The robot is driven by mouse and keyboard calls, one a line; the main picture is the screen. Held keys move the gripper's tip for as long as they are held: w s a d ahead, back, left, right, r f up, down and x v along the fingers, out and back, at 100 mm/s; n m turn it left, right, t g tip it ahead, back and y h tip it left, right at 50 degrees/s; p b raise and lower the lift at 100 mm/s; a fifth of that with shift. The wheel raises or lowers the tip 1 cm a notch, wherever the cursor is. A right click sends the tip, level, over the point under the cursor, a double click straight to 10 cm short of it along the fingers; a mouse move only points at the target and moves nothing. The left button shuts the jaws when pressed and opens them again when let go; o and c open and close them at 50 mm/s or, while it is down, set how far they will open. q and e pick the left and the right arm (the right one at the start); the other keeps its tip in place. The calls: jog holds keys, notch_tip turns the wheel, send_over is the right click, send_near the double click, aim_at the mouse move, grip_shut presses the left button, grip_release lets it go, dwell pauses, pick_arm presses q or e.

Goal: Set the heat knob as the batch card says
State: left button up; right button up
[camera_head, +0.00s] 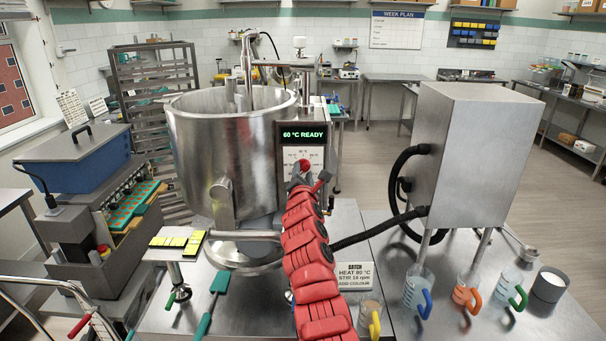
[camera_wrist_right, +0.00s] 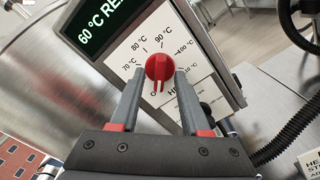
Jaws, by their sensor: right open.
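The red heat knob (camera_wrist_right: 158,67) sits on a white dial plate marked 70, 80, 90 and 100 °C. Its pale pointer line points downward in the right wrist view, close to a small "O" mark. The knob also shows in the head view (camera_head: 305,165), partly covered by my gripper. My right gripper (camera_wrist_right: 160,76) is open, with one finger on each side of the knob; I cannot tell whether they touch it. The display (camera_head: 303,134) reads "60 °C READY". The batch card (camera_head: 354,275) says "HEAT 80 °C", a stir line and "ADD COLOUR". My left gripper is out of view.
The steel kettle (camera_head: 222,150) stands left of the dial panel. A steel box on legs (camera_head: 475,150) stands at right, with black hoses. Jugs with blue (camera_head: 425,303), orange (camera_head: 468,298) and green (camera_head: 518,298) handles stand on the bench. A teal spatula (camera_head: 211,300) lies at front left.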

grip_shut()
jog(key=shift+f, duration=0.1)
